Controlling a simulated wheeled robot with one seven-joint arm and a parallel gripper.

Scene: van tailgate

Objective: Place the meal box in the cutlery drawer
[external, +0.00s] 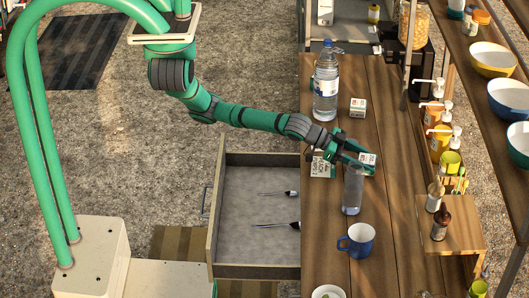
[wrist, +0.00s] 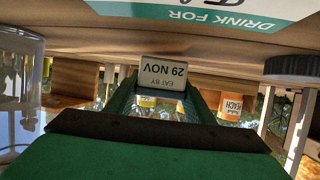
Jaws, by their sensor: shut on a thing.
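My gripper (external: 356,151) is shut on a small white box (external: 367,159) over the wooden counter. In the wrist view the box (wrist: 162,75) sits between the green fingers (wrist: 160,98), with an upside-down label "EAT BY 29 NOV"; it appears to be the meal box. I cannot tell whether it touches the counter. The cutlery drawer (external: 250,207) is pulled open left of the counter, below its top. Two utensils with dark handles (external: 291,193) lie in it, and much of its grey floor is bare.
A clear bottle (external: 353,190) stands just in front of my gripper. A white-and-green carton (external: 322,166) lies beside it. A large water bottle (external: 325,82), another small box (external: 358,107) and a blue mug (external: 357,240) stand on the counter (external: 390,225). Pump bottles (external: 438,138) line the right edge.

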